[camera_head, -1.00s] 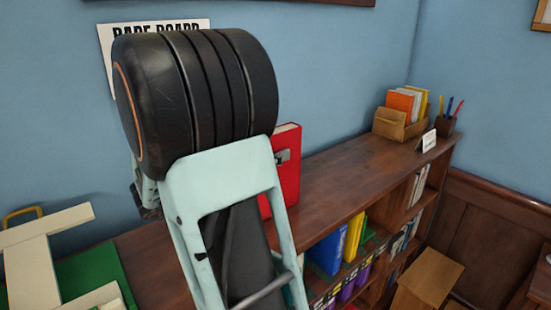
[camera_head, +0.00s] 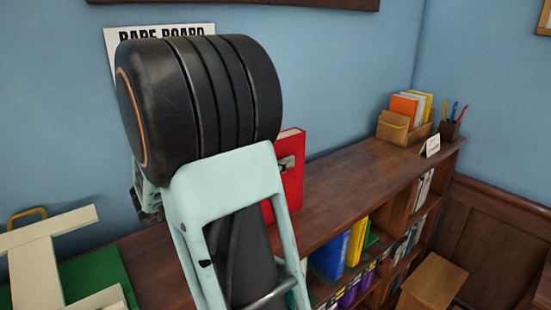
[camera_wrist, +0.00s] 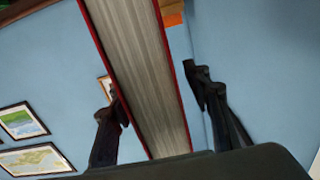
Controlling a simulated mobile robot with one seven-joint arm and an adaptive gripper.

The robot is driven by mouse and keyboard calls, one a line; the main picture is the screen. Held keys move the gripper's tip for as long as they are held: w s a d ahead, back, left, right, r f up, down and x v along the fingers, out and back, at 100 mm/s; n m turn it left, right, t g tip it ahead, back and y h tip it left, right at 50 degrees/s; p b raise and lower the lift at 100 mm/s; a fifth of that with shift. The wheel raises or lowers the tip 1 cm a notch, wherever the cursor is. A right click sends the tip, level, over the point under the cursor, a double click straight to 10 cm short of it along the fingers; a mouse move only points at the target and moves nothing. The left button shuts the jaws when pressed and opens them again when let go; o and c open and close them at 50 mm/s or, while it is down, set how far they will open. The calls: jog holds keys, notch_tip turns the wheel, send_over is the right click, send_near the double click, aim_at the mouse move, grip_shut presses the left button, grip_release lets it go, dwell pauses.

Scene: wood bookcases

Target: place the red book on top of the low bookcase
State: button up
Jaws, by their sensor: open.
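The red book (camera_head: 290,172) stands upright on the wooden top of the low bookcase (camera_head: 345,185), partly hidden behind my arm in the head view. In the wrist view the red book (camera_wrist: 139,75) shows its pale page edges between two red covers. My gripper (camera_wrist: 153,86) is open, with one dark finger on each side of the book. The left finger is very near the cover or touching it; I cannot tell which. The right finger stands apart from the cover.
A wooden box of folders (camera_head: 405,128), a pen cup (camera_head: 449,130) and a small white card (camera_head: 430,146) stand at the bookcase's far right end. The top between them and the red book is clear. A wooden stool (camera_head: 434,280) stands in front. Coloured binders (camera_head: 330,257) fill lower shelves.

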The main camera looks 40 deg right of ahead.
jog(key=w+a+b, duration=0.1)
jog(key=a, duration=1)
jog(key=shift+w+a+b, duration=0.2)
jog(key=shift+b, duration=0.1)
